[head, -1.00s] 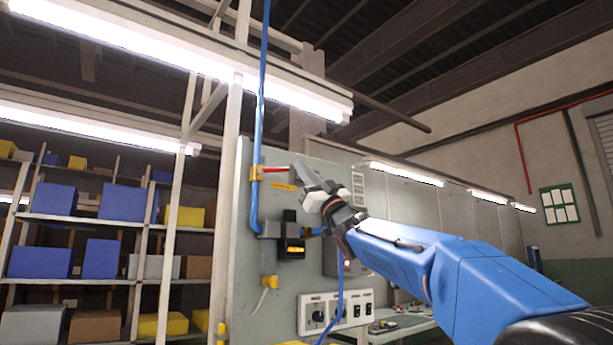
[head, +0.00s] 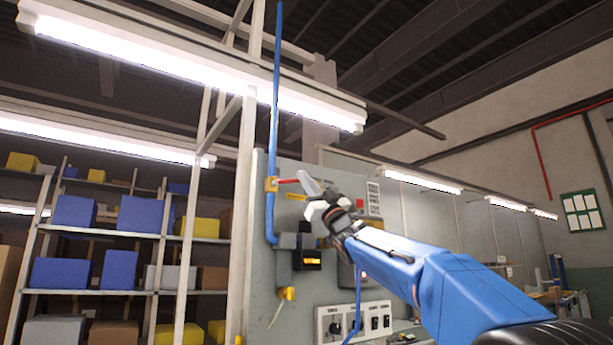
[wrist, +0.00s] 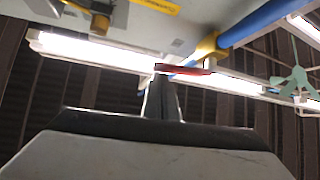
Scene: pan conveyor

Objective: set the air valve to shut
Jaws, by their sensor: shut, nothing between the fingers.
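The air valve (head: 271,184) is a yellow fitting on an upright blue pipe (head: 275,110) at the panel's left edge. Its red lever (head: 289,181) points right, roughly square across the pipe. My gripper (head: 306,182) is shut and empty at the lever's free end. In the wrist view, the shut fingers (wrist: 162,98) reach up close to the red lever (wrist: 185,69), with the yellow valve (wrist: 207,46) beyond. I cannot tell whether the fingertips touch the lever.
Shelves with boxes (head: 138,215) stand behind at left. Bright lamps hang overhead.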

